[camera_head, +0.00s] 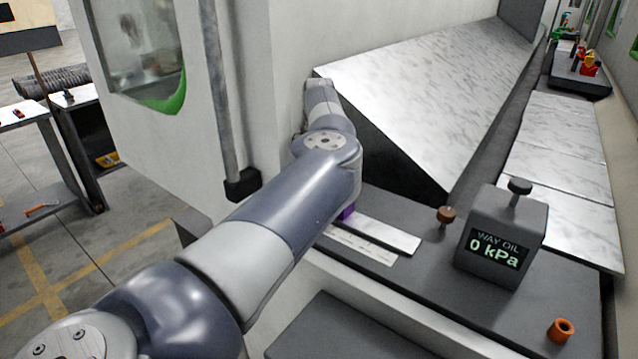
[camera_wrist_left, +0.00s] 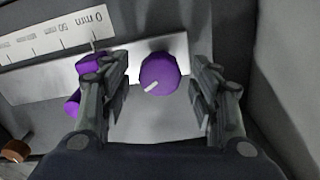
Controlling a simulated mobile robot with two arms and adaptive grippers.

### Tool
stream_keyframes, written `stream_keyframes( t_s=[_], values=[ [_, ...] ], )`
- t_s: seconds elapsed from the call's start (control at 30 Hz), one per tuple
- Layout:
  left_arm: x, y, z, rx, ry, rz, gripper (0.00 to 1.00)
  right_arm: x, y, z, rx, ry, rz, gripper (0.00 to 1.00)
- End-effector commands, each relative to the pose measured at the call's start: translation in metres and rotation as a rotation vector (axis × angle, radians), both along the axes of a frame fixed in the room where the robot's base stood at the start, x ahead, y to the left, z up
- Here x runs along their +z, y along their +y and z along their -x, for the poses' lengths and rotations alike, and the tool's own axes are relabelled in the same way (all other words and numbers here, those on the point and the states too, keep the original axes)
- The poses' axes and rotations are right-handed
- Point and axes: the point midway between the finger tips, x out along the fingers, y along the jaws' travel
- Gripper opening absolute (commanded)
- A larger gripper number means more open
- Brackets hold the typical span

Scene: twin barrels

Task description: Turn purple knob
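The purple knob (camera_wrist_left: 159,73) is round, with a white pointer mark towards the lower left, in the left wrist view. It sits on a pale metal bar between the two fingers of my left gripper (camera_wrist_left: 160,82). The fingers are open, with a gap on both sides of the knob. Another purple part (camera_wrist_left: 74,102) is partly hidden behind the left-hand finger. In the head view my left arm hides the gripper; only a purple bit (camera_head: 347,212) shows beside the arm, and I cannot tell which part it is. My right gripper is not in view.
A millimetre scale plate (camera_wrist_left: 50,40) lies beside the bar (camera_head: 385,233). On the same dark bench stand a brown knob (camera_head: 446,215), a grey box reading "WAY OIL 0 kPa" (camera_head: 500,243) and an orange ring (camera_head: 561,329). A sloped marbled panel (camera_head: 420,100) rises behind.

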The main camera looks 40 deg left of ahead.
Motion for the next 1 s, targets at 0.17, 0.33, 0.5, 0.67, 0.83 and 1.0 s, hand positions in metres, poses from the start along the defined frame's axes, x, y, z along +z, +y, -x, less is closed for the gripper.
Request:
stream_keyframes(
  t_s=[0.17,0.33,0.5,0.67,0.83,1.0],
  values=[
    [0.000,0.000,0.000,0.000,0.000,0.000,0.56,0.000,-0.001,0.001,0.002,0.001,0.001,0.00],
    [0.012,0.000,-0.001,-0.001,-0.002,-0.001,0.56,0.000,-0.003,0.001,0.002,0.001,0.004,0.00],
    [0.046,0.001,-0.001,-0.001,-0.004,0.000,0.56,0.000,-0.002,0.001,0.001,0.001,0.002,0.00],
    [0.081,0.001,-0.001,-0.002,-0.004,0.000,0.56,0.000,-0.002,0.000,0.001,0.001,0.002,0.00],
    [0.107,0.001,-0.001,-0.001,-0.001,0.000,0.56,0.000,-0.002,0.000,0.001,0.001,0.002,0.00],
    [0.118,0.000,0.000,-0.001,0.000,0.000,0.56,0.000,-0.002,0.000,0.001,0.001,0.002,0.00]
  ],
)
